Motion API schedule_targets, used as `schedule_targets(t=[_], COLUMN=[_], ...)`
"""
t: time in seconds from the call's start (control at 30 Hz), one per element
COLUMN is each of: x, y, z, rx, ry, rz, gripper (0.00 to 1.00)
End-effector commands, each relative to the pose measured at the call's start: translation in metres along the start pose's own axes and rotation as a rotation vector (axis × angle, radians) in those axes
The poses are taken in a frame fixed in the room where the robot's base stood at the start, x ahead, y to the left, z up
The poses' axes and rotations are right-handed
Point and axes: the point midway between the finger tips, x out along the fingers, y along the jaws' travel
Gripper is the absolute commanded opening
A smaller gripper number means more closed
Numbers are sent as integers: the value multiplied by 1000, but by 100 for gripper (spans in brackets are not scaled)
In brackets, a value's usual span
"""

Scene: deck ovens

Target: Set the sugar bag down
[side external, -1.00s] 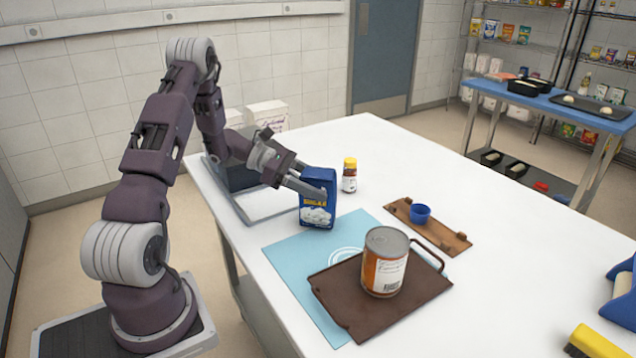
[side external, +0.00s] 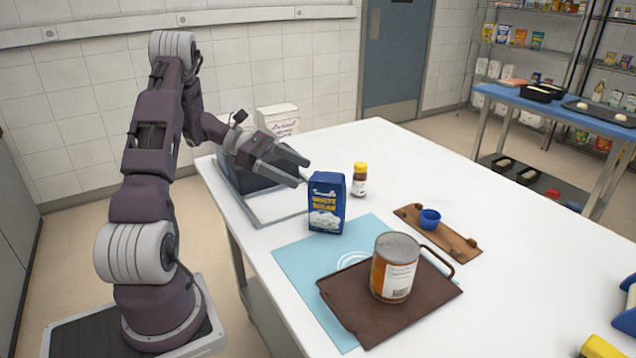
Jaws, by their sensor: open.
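The blue sugar bag (side external: 327,203) stands upright on the white table, at the back edge of the light blue mat (side external: 297,258). Its front shows a "White Sugar" label. My gripper (side external: 303,171) is open and empty, up and to the left of the bag. Its fingers point toward the bag, with the tips apart from it or just beside its upper left edge.
A brown tray (side external: 342,312) on the mat holds a large can (side external: 394,268). A yellow-capped jar (side external: 360,180) stands behind the bag. A blue cup (side external: 429,219) sits on a wooden board (side external: 463,244). A grey-rimmed bin (side external: 262,217) lies left, under my gripper.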

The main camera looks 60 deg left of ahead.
Motion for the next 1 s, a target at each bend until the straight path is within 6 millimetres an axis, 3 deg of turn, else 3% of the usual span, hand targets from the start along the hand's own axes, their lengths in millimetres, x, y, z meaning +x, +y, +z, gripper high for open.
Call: schedule_targets(t=[0.17, 0.27, 0.37, 0.4, 0.5, 0.6, 0.7, 0.83, 1.0], x=[-24, -17, 15, 30, 52, 52, 35, 15, 4], y=[0, -11, -53, -81, -161, -239, -295, -326, -334], z=[0, 19, 69, 91, 130, 146, 144, 137, 133], rx=[2, 64, 280, 408, 780, 1217, 1671, 2124, 2360], ry=[1, 34, 145, 204, 356, 497, 614, 714, 765], rz=[-1, -52, -209, -296, -508, -690, -809, -853, -844], gripper=[78, 78, 78, 78, 78, 78, 78, 78, 78])
